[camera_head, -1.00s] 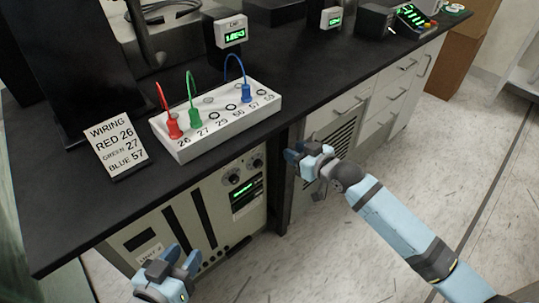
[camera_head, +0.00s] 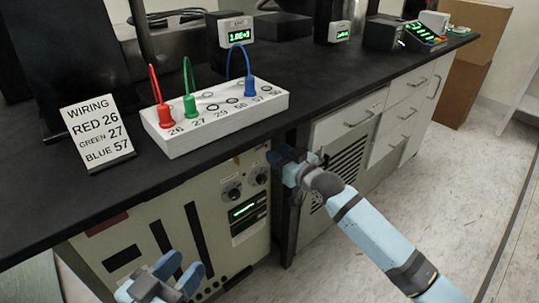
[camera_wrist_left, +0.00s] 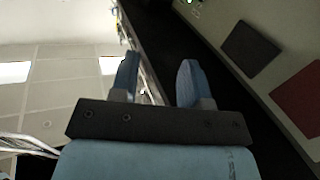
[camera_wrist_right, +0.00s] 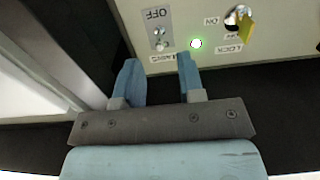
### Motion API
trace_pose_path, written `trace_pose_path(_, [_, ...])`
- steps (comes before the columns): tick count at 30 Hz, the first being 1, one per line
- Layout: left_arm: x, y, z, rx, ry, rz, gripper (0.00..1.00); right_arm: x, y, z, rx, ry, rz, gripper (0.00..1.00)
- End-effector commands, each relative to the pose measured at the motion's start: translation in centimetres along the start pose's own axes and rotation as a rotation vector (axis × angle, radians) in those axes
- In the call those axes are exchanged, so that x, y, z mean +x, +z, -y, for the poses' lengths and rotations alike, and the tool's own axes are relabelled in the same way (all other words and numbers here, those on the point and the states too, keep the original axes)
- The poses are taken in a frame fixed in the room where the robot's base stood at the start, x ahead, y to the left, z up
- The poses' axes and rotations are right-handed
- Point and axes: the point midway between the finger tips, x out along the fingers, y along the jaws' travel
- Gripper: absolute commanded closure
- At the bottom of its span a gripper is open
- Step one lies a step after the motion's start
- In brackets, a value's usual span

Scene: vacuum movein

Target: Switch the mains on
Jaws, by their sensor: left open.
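The mains switch (camera_wrist_right: 158,38) is a small metal toggle on a cream panel in the right wrist view. An upside-down OFF label and an upside-down label that seems to read MAINS are beside it. A green lamp (camera_wrist_right: 196,43) glows next to it. My right gripper (camera_wrist_right: 158,70) is open, its fingertips apart and just short of the switch in the picture; contact is not visible. In the head view my right gripper (camera_head: 283,163) is at the cabinet's upper right edge and the switch is hidden. My left gripper (camera_head: 185,270) is open and empty before the cabinet's lower left.
The cream cabinet (camera_head: 140,222) stands under the black bench top (camera_head: 60,205). A key switch with a yellow key (camera_wrist_right: 243,25) is beside the lamp. A white socket box (camera_head: 205,135) with red, green and blue plugs and a wiring card (camera_head: 95,132) stand above. Floor at right is clear.

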Motion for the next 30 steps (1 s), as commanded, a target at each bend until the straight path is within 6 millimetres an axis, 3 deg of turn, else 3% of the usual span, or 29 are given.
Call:
trace_pose_path(3, [0.2,0.1,0.4,0.047,-0.001,-0.028,0.57,2.0,0.2,0.0,0.0,0.0,-0.001,0.64])
trace_pose_path(7, [0.3,0.0,0.7,0.082,-0.004,-0.044,0.57,3.3,0.1,0.0,-0.001,0.0,0.0,0.64])
trace_pose_path(18, [0.4,-0.4,0.8,0.102,-0.003,-0.056,0.57,3.9,0.0,0.0,-0.001,0.0,0.001,0.64])
trace_pose_path(19, [0.4,-0.4,0.8,0.102,-0.003,-0.056,0.57,3.9,0.0,0.0,-0.001,0.0,0.001,0.67])
trace_pose_path(23, [0.4,-0.4,0.8,0.102,-0.003,-0.057,0.57,3.9,0.0,0.0,-0.001,0.0,0.001,0.96])
trace_pose_path(24, [0.4,-0.4,0.8,0.102,-0.003,-0.057,0.57,3.9,0.0,0.0,-0.001,0.0,0.001,1.0])
trace_pose_path(30, [0.4,-0.9,0.8,0.098,-0.002,-0.057,0.57,3.9,-0.3,0.0,-0.001,0.0,0.008,1.0])
